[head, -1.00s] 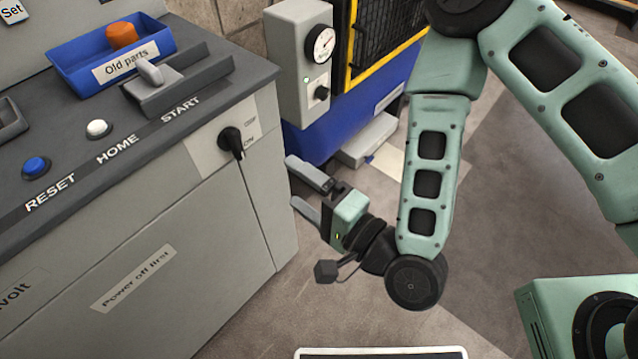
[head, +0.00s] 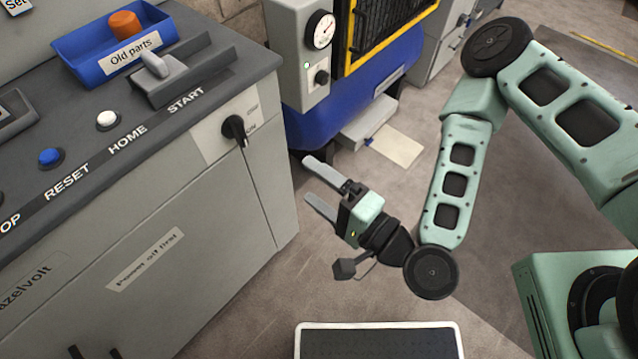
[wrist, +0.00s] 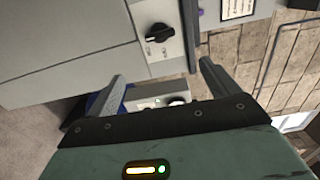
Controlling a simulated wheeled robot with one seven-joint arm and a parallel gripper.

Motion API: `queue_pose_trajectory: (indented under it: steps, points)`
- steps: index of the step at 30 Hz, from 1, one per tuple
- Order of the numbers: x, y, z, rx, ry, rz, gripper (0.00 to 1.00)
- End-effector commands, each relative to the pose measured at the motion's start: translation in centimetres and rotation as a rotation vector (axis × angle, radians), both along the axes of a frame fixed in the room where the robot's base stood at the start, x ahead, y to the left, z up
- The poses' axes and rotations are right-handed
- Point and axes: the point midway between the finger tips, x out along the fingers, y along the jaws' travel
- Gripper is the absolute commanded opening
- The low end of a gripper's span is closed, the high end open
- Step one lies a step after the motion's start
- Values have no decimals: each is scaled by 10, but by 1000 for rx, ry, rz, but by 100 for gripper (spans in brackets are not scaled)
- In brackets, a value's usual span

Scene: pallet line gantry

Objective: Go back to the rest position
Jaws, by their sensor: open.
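My gripper (head: 322,187) is open and empty in the head view, with its two fingers apart and pointing up and left. It hangs in free air to the right of the grey control console (head: 200,250), touching nothing that I can see. In the wrist view my gripper (wrist: 160,80) shows both fingers spread with nothing between them. Beyond them the console's front panel and its black rotary switch (wrist: 159,32) appear. The same rotary switch (head: 235,128) is on the console's right end in the head view.
The console top carries a blue "Old parts" bin (head: 88,62) with an orange part (head: 125,24), a lever (head: 157,64), a white button (head: 107,119) and a blue button (head: 50,157). A gauge box (head: 298,55) stands behind my gripper. Open floor (head: 400,195) lies to the right.

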Motion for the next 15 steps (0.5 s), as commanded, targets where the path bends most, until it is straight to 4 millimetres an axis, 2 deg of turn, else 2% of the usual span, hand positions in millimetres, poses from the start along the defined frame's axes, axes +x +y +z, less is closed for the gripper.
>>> queue_pose_trajectory:
  steps: [12,15]
  points:
    - [0,0,0,-2,-1,2,87]
    - [-1,9,2,-58,-41,71,87]
